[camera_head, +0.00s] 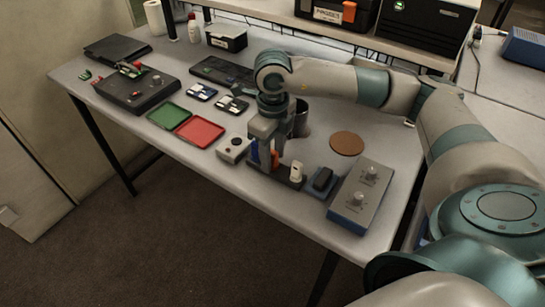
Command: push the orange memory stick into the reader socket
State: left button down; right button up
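The orange memory stick (275,158) stands in a dark holder strip (288,181) near the table's front edge, beside a blue piece (255,151) and a white piece (296,170). My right gripper (273,161) points straight down over the strip. Its fingers are at the orange stick and partly cover it. I cannot tell whether they touch or grip it. A small light box (234,149) with a round dark spot sits just left of the strip. I cannot make out for sure which device has the reader socket. My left gripper is not in view.
A grey box with knobs (359,197) and a small dark device (322,182) stand right of the strip. Red (201,132) and green (168,115) trays lie left. A dark cylinder (301,122) stands behind the gripper. A brown disc (346,144) lies flat, with bare table around it.

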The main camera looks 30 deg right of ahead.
jog(key=shift+b, duration=0.35)
dwell(0.3)
jog(key=shift+d+f, duration=0.1)
jog(key=shift+s+d, duration=0.1)
dwell(0.3)
